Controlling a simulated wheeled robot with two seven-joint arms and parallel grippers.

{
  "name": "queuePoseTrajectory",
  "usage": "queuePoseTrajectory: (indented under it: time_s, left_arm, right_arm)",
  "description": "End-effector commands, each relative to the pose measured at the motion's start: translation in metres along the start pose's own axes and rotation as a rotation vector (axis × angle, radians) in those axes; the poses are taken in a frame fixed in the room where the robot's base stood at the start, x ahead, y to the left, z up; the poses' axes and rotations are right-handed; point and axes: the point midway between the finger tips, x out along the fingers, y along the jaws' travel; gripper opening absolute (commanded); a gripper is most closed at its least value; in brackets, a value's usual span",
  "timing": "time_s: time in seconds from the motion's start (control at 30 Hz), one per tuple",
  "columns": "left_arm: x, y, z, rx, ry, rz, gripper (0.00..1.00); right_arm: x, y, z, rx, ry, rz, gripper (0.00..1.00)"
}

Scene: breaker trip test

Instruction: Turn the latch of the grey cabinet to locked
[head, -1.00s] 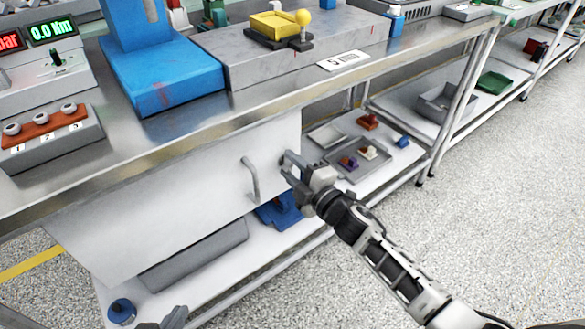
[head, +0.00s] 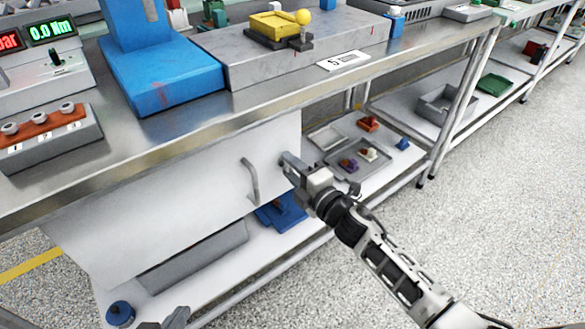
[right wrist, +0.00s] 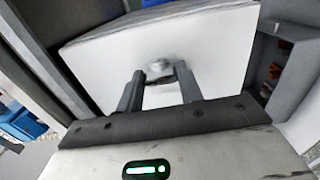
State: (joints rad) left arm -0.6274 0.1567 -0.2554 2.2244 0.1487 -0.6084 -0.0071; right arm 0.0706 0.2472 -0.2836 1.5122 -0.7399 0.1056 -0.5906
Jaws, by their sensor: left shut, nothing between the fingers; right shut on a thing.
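The grey cabinet (head: 190,190) hangs under the bench, its pale front panel closed in view, with a bar handle (head: 251,180). My right gripper (head: 285,160) is at the panel's right edge, to the right of the handle. In the right wrist view, its fingers (right wrist: 160,73) are at either side of a small grey latch knob (right wrist: 159,65) on the pale panel, and they are shut on it. In the head view the fingers hide the latch, so I cannot read its setting. My left gripper (head: 172,320) shows only partly at the bottom edge, shut and empty.
The bench top (head: 150,135) overhangs the cabinet closely above. A lower shelf (head: 330,155) holds trays and small coloured parts to the right. A blue object (head: 280,212) lies below the panel. The floor at right is clear.

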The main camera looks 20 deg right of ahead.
Motion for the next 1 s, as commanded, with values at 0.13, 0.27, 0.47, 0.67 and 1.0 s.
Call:
queuePoseTrajectory:
  time_s: [0.13, 0.27, 0.47, 0.67, 1.0]
  left_arm:
    - [0.000, 0.001, 0.000, -0.004, 0.001, 0.000, 0.00]
    - [0.000, 0.001, 0.000, -0.005, 0.001, 0.000, 0.00]
    - [0.000, 0.001, -0.001, -0.005, 0.001, 0.000, 0.00]
    - [-0.002, 0.001, -0.004, -0.003, 0.005, -0.003, 0.00]
    - [-0.010, 0.000, -0.009, -0.001, 0.021, -0.013, 0.00]
  right_arm:
    - [0.000, 0.000, 0.000, -0.004, 0.000, 0.000, 0.56]
    - [0.000, 0.000, 0.000, -0.003, 0.000, 0.000, 0.58]
    - [-0.002, 0.000, 0.000, -0.001, 0.000, -0.001, 0.58]
    - [-0.026, -0.001, 0.000, -0.001, -0.001, -0.004, 0.58]
    - [-0.109, -0.001, 0.000, -0.001, -0.001, -0.004, 0.58]
